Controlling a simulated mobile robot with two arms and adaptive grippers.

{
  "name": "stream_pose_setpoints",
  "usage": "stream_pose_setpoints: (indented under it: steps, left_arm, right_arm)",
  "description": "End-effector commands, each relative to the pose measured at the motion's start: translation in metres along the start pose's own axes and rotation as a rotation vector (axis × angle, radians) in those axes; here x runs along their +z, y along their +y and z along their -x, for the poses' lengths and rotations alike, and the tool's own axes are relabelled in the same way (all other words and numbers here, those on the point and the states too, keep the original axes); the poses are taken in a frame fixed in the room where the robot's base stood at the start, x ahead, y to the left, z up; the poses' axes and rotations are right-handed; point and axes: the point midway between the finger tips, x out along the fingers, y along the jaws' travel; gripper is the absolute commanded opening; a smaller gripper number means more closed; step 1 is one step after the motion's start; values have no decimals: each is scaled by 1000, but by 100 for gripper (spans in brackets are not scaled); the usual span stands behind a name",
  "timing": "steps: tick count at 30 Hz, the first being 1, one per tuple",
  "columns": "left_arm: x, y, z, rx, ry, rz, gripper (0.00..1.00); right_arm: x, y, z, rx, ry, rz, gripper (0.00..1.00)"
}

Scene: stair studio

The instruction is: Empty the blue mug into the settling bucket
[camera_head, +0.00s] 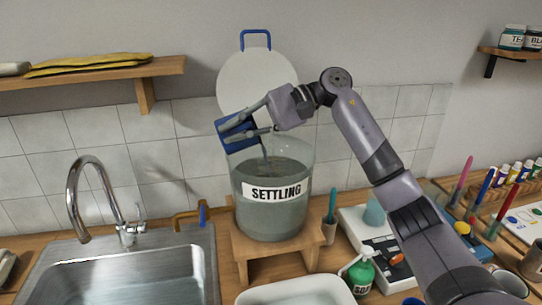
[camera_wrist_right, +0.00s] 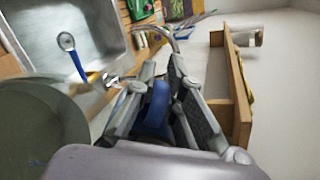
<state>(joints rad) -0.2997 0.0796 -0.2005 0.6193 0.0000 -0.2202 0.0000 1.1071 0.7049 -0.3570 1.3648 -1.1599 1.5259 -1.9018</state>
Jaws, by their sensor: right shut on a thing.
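The blue mug (camera_head: 237,133) is tilted over the settling bucket, a clear container labelled SETTLING (camera_head: 272,205) that holds grey, murky liquid. A grey stream runs down from the mug into the bucket. My right gripper (camera_head: 252,121) is shut on the mug above the bucket's rim. In the right wrist view the gripper (camera_wrist_right: 158,95) has the blue mug (camera_wrist_right: 156,104) between its fingers; most of the mug is hidden there. The bucket's rim and liquid (camera_wrist_right: 40,125) show at the left of that view. My left gripper is not in view.
The bucket stands on a wooden stand (camera_head: 245,247). A white round lid (camera_head: 256,78) with a blue handle leans on the wall behind. The sink (camera_head: 130,275) and tap (camera_head: 90,195) are at left. A white tray (camera_head: 295,292) and green soap bottle (camera_head: 361,275) are in front.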

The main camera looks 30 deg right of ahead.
Motion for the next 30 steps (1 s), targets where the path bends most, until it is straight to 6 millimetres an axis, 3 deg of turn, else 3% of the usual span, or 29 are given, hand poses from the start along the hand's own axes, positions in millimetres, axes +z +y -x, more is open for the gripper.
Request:
stream_pose_setpoints:
  steps: [30]
  left_arm:
    - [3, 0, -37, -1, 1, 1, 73]
  right_arm:
    - [-4, 9, 16, -100, -51, 7, 0]
